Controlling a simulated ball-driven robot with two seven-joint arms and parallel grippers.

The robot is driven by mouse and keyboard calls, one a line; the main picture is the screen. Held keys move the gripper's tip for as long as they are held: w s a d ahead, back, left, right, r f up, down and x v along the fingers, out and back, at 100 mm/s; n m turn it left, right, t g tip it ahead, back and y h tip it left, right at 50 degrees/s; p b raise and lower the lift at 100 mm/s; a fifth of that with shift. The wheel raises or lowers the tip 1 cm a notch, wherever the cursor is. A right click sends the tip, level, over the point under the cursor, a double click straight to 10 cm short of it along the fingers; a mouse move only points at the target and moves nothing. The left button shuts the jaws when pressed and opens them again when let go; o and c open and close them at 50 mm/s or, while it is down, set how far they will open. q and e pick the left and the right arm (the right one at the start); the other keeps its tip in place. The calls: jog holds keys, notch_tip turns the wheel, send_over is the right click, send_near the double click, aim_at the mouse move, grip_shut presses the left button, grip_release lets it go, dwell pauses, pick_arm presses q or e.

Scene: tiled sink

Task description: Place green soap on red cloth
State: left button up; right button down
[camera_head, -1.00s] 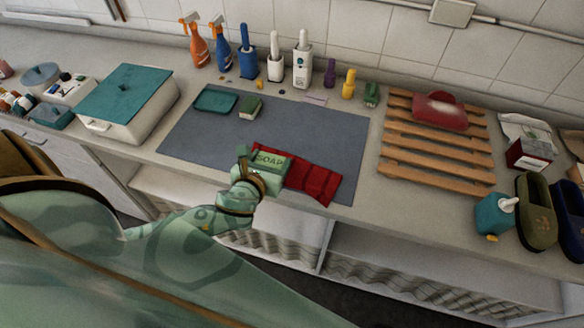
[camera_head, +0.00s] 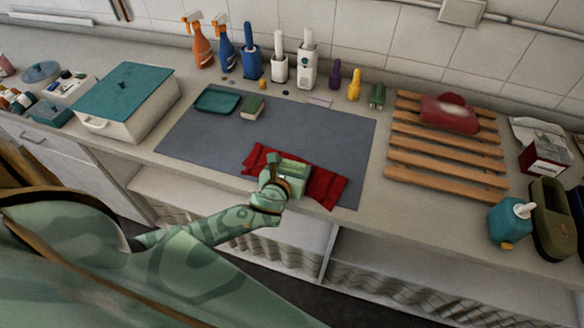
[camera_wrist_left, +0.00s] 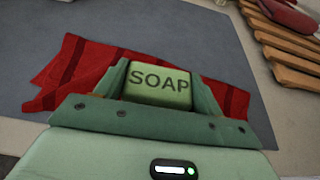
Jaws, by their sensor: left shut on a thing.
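The green soap (camera_wrist_left: 159,84), with SOAP written on it, sits between the fingers of my left gripper (camera_wrist_left: 160,90) in the left wrist view. In the head view my left gripper (camera_head: 284,172) is shut on the soap (camera_head: 294,170) over the middle of the red cloth (camera_head: 325,187). The cloth lies crumpled on the front edge of the grey mat, and it also shows behind the soap in the left wrist view (camera_wrist_left: 85,68). The gripper hides part of the cloth. I cannot tell whether the soap touches it. My right gripper is not in view.
The grey mat (camera_head: 300,135) has free room behind the cloth. A teal tray (camera_head: 217,99) and a sponge (camera_head: 253,107) lie at its back. A wooden rack (camera_head: 445,155) stands to the right, a white box with a teal lid (camera_head: 125,95) to the left. Bottles line the wall.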

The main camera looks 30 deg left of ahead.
pick_arm(q)
jog(key=shift+f+b, duration=0.35)
jog(key=shift+f, duration=0.25)
jog(key=shift+c, duration=0.4)
jog(key=o, duration=1.1)
jog(key=shift+o, duration=0.2)
jog(key=shift+r, duration=0.3)
jog(key=shift+s+r+p, duration=0.15)
jog(key=shift+r+p, duration=0.4)
jog(key=shift+r, duration=0.05)
jog(key=p+v, duration=0.1)
jog(key=v, duration=1)
jog(key=shift+s+d+p, duration=0.15)
jog(key=shift+s+p, duration=0.2)
jog(key=shift+p, duration=0.05)
jog(key=shift+f, duration=0.1)
